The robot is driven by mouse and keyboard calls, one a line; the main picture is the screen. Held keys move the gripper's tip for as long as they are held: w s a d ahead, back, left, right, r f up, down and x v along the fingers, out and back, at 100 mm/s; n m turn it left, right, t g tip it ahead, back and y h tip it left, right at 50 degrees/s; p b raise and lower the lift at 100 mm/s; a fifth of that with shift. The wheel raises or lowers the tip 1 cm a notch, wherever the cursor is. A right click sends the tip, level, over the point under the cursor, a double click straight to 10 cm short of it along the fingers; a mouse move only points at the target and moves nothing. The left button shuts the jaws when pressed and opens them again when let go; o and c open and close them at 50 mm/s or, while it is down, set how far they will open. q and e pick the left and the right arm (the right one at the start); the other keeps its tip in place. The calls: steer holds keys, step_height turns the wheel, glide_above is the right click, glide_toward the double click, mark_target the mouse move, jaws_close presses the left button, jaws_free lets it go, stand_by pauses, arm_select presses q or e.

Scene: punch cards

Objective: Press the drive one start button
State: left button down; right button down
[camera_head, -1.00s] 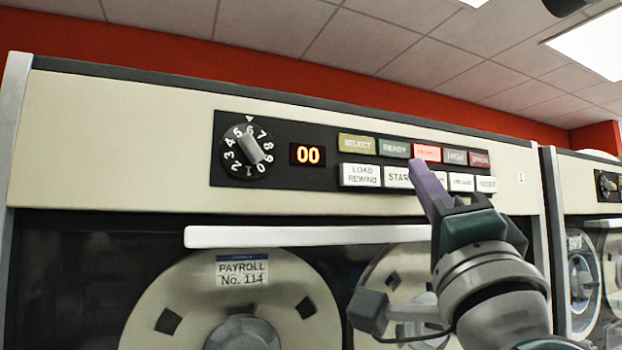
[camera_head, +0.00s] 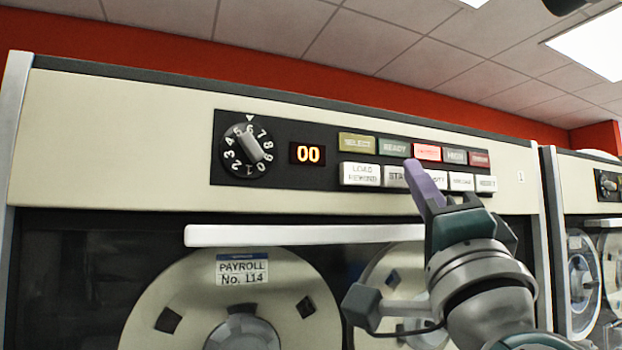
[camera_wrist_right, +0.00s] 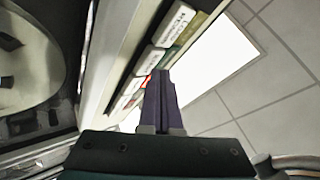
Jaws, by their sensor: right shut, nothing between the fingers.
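The START button (camera_head: 395,176) is a white key in the lower row of the drive's control panel, right of the LOAD REWIND button (camera_head: 360,174). My right gripper (camera_head: 412,168) is shut and empty, its purple fingertips in front of the panel at the right edge of the START button, covering part of its label. I cannot tell whether the tips touch the panel. In the right wrist view the shut purple fingers (camera_wrist_right: 161,82) point toward the button rows (camera_wrist_right: 150,62). My left gripper is not in view.
The panel also has a rotary dial (camera_head: 248,150), an orange display reading 00 (camera_head: 307,154) and coloured indicators, with a red one (camera_head: 427,152) lit. White keys such as RESET (camera_head: 486,183) lie to the right. A white handle bar (camera_head: 300,236) runs below, above the tape reels.

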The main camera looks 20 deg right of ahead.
steer(key=shift+w, duration=0.6)
stand_by(0.7)
stand_by(0.4)
steer(key=shift+s, duration=0.95)
steer(key=shift+h, duration=0.3)
steer(key=shift+s+d+p, duration=0.2)
steer(key=shift+s+p, duration=0.5)
steer(key=shift+s, duration=1.85)
